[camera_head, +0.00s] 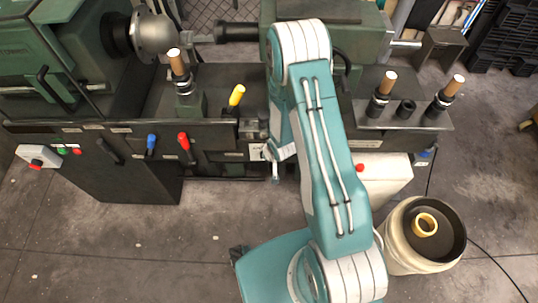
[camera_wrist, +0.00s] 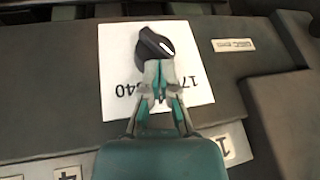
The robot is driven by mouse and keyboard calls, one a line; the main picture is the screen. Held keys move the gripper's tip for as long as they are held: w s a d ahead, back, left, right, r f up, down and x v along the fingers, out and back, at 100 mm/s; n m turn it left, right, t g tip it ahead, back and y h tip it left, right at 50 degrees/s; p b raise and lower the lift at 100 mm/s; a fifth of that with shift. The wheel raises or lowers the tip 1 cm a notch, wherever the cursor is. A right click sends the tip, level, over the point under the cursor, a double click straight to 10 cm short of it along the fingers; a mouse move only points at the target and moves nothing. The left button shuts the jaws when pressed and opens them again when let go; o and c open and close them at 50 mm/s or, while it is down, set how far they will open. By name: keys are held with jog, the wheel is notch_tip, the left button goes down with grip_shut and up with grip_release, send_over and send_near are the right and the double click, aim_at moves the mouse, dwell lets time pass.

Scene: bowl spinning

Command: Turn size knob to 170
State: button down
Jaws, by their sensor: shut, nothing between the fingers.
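The size knob (camera_wrist: 155,43) is black and has a short white pointer line on its right side in the wrist view. It sits on a white card (camera_wrist: 110,50) with upside-down printed numbers, partly hidden by my fingers; "17" and "40" show. My gripper (camera_wrist: 159,68) is shut and empty, its fingertips at the lower edge of the knob in the picture. I cannot tell whether they touch it. In the head view, my gripper (camera_head: 275,172) is by the front of the green machine, beside the white card (camera_head: 256,152). The knob itself is not clear there.
The dark machine front carries a blue lever (camera_head: 151,142), a red lever (camera_head: 184,142) and a yellow lever (camera_head: 237,95). A white box with a red button (camera_head: 360,167) stands right of my arm. A bin (camera_head: 398,240) stands on the floor at right.

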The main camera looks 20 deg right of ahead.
jog(key=shift+w+a, duration=0.15)
jog(key=shift+a, duration=0.35)
jog(key=shift+r, duration=0.1)
dwell(0.6)
